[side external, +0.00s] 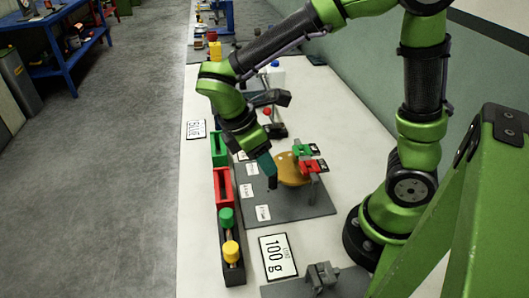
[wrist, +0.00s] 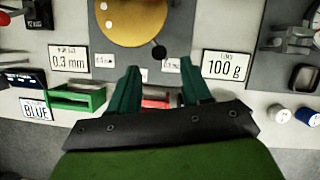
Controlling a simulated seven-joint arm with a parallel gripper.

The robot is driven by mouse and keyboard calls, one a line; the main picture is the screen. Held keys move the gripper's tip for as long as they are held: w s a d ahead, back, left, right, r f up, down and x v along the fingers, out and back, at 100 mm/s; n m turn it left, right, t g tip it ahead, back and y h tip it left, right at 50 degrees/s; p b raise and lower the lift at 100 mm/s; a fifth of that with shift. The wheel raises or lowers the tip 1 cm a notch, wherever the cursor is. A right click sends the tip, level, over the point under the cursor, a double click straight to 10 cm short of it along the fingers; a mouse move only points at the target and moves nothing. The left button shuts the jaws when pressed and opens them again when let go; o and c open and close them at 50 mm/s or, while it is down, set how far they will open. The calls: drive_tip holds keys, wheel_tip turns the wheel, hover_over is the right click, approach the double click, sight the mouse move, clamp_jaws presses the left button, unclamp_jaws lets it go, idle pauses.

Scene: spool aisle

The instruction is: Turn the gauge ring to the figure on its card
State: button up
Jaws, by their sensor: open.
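The gauge ring is an orange-yellow disc (wrist: 130,18) on a grey plate, cut off by the top of the wrist view; it also shows in the side view (side external: 292,173). A black knob (wrist: 157,52) sits at its rim. Small white labels, one of them at left (wrist: 104,60), stand around the rim; their figures are too small to read. A card reading 0.3 mm (wrist: 68,58) lies left of the ring. My gripper (wrist: 159,74) is open and empty, its green fingers apart below the knob in the wrist view. In the side view my gripper (side external: 268,170) is close to the ring's left edge.
A 100 g card (wrist: 226,65) and a BLUE card (wrist: 36,109) lie nearby. Green (side external: 219,148) and red (side external: 223,188) trays line the bench edge, beside a black rack (side external: 232,268) with green and yellow knobs. Red and green clamp-like parts (side external: 312,166) stand right of the ring.

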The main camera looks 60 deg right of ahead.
drive_tip(key=v, duration=0.9)
drive_tip(key=shift+r, duration=0.2)
